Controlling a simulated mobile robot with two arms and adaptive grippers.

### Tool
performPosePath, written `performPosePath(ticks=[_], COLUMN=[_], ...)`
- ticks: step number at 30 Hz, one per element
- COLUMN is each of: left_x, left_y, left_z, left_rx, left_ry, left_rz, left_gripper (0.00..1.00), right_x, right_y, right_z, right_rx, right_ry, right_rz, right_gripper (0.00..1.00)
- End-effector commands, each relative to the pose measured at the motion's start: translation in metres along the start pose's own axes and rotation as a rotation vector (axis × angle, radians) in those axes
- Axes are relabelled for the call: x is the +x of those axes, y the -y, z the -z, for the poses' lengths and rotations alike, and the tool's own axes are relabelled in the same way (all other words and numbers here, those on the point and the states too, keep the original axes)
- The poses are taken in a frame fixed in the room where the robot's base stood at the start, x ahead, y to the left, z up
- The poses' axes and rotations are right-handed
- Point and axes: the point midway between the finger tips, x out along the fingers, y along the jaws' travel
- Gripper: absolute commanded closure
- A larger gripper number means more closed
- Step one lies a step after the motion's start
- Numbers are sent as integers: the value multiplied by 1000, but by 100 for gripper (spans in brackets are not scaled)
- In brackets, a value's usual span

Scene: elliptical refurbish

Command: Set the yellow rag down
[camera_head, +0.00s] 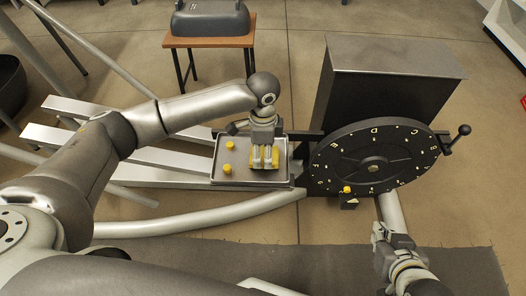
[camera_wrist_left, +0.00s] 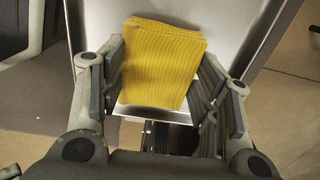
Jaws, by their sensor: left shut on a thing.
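The yellow rag (camera_head: 258,163) is a folded, ribbed cloth over the right part of a shallow metal tray (camera_head: 222,176). My left gripper (camera_head: 265,158) points down over the tray and is shut on the rag. In the left wrist view the rag (camera_wrist_left: 162,62) sits between the two fingers (camera_wrist_left: 160,85), with the pale tray surface (camera_wrist_left: 228,25) behind it. I cannot tell whether the rag touches the tray. My right gripper (camera_head: 382,236) is at the lower right, away from the tray; its finger opening is not clear.
Two small yellow pieces (camera_head: 231,145) (camera_head: 227,168) are on the tray's left half. Right of the tray stands a dark lettered dial (camera_head: 345,160) with a crank handle (camera_head: 460,134) and a dark box (camera_head: 385,80) behind. A small table (camera_head: 209,41) holds a grey case (camera_head: 210,18).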

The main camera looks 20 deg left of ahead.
Motion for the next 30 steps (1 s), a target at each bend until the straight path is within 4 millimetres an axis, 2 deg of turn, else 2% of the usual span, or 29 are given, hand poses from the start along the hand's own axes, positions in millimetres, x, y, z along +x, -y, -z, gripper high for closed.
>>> performPosePath(ticks=[8, 17, 18, 22, 30], left_x=[1, 4, 4, 4, 4], left_y=[0, 0, 0, 0, 0], left_z=[0, 0, 0, 0, 0], left_rx=[0, -1, -1, -1, 0], left_ry=[0, -1, -1, -1, -1], left_rz=[1, 1, 1, 1, 1], left_gripper=[65, 65, 39, 22, 21], right_x=[0, -2, -2, -2, -2], right_y=[0, 0, 0, 0, 0], right_z=[2, -7, -8, -8, -8], right_rx=[0, 1, 1, 1, 1], right_ry=[-7, 34, 37, 36, 35], right_rz=[0, -1, -1, -1, -1], right_gripper=[100, 100, 100, 100, 100])
